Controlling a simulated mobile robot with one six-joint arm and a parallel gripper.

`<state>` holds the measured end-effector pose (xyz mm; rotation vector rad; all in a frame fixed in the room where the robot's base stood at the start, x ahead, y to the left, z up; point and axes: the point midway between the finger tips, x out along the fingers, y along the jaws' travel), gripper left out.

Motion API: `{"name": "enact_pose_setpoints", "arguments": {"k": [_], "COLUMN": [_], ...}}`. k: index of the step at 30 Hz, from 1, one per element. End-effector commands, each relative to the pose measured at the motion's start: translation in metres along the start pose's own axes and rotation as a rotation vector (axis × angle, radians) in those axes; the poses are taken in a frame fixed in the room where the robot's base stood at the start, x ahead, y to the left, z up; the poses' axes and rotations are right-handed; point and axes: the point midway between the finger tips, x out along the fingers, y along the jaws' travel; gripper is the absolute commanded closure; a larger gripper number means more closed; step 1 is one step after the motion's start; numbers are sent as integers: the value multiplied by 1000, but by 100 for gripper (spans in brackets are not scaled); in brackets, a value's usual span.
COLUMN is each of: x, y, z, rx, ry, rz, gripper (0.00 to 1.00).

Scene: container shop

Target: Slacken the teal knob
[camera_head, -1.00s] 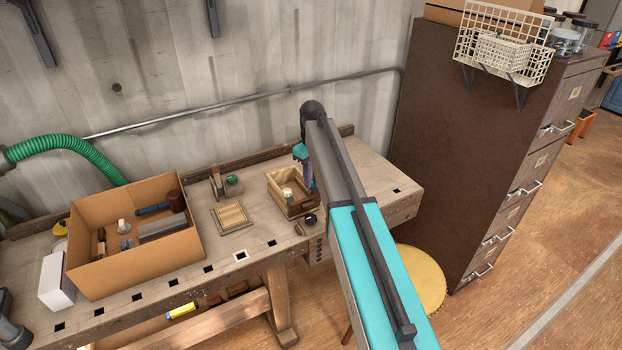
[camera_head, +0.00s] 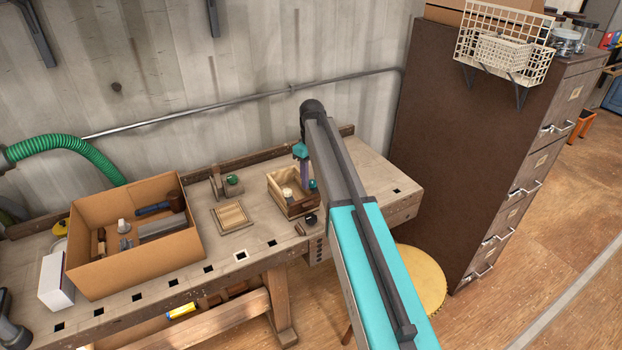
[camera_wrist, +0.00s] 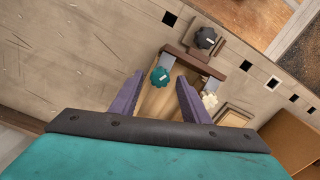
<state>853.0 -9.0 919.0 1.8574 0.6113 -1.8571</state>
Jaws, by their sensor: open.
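The teal knob (camera_wrist: 160,76) has a scalloped edge and a pale mark on top. Contact cannot be told. In the head view my gripper (camera_head: 304,180) hangs over the box, partly hidden behind my arm. A black knob (camera_wrist: 206,38) and a cream knob (camera_wrist: 210,98) are close by.
A green knob (camera_head: 232,180) on a wooden fixture stands left of the box. A slatted wooden tray (camera_head: 232,217) lies in front of that fixture. A cardboard box (camera_head: 140,258) of tools is further left. A brown cabinet (camera_head: 462,150) stands right. The bench's right end is clear.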

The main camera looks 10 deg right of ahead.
Motion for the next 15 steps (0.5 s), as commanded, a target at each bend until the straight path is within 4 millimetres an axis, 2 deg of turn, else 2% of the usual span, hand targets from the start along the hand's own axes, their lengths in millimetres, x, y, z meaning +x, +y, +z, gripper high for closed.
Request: {"name": "enact_pose_setpoints", "arguments": {"k": [8, 15], "x": [-24, -57], "y": [0, 1], "z": [0, 0], "rx": [0, 0], "ry": [1, 2], "rz": [1, 2], "gripper": [58, 58]}}
